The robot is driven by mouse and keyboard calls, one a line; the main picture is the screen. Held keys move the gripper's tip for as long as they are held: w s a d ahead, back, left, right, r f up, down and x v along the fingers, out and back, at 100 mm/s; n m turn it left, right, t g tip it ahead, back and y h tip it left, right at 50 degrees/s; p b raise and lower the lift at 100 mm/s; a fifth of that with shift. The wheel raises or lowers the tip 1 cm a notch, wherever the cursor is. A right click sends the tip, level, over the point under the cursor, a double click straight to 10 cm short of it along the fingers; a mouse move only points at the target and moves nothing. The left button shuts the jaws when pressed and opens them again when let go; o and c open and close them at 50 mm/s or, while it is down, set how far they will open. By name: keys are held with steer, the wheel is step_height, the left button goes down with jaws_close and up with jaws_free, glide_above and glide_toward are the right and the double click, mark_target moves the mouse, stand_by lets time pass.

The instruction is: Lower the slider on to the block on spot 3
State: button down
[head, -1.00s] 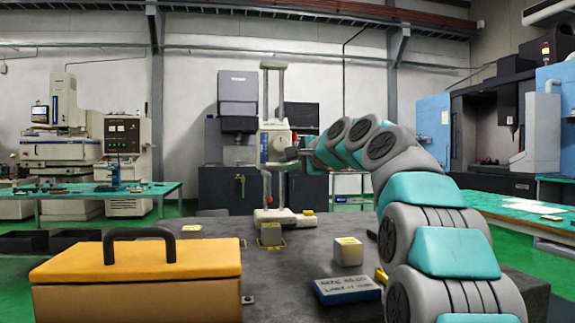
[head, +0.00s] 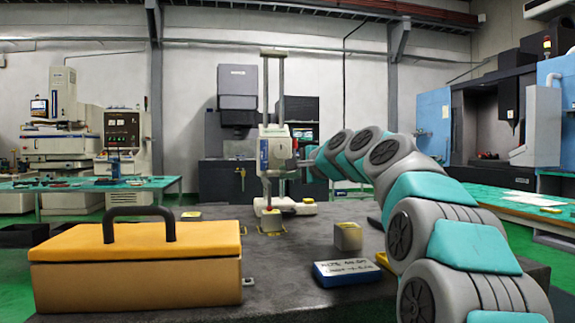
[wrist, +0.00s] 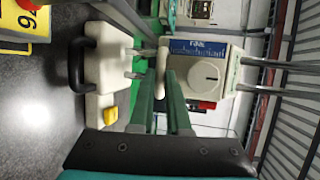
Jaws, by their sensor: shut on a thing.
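A white height gauge stands at the back of the dark table. My gripper (head: 301,166) is at the slider's right side. In the wrist view the slider (wrist: 203,75) is sideways, and the green fingers of my gripper (wrist: 163,80) are shut on its cream grip. Spot numbers are not legible in the head view.
A second grey block (head: 348,237) stands nearer, right of the gauge. A blue-sided labelled box (head: 352,273) and an orange case (head: 135,268) with a dark handle are at the front. The tabletop between the case and the second block is clear.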

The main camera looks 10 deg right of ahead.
steer(key=shift+f, duration=0.4)
steer(key=c, duration=0.9)
jaws_free()
steer(key=shift+r, duration=0.1)
steer(key=v, duration=0.7)
steer(key=shift+s+d, duration=0.2)
steer(key=shift+s, duration=0.15)
